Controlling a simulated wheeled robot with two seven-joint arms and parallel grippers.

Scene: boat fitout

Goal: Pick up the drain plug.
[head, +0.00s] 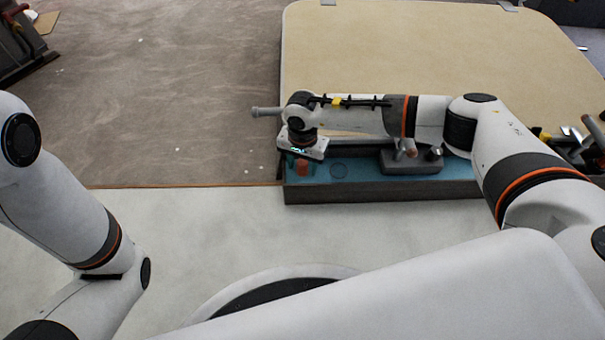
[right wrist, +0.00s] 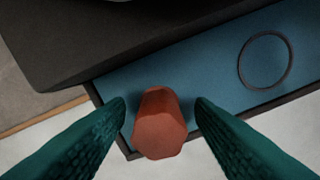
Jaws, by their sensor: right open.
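The drain plug appears to be the reddish-brown faceted piece (right wrist: 160,125) on the blue tray surface in the right wrist view. It also shows small and partly covered in the head view (head: 303,169). My right gripper (right wrist: 161,104) is open, with one green finger on each side of the plug and a visible gap on both sides in the picture. In the head view the right gripper (head: 301,166) points down over the tray's left end. My left arm shows at the left of the head view, but its gripper is out of frame.
The shallow blue-lined tray (head: 460,190) has a dark rim. A thin dark ring (right wrist: 265,60) lies on its lining, right of the plug. A grey block with fittings (head: 412,166) stands farther right. A large beige panel (head: 430,50) lies behind. The brown floor (head: 170,90) at left is mostly clear.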

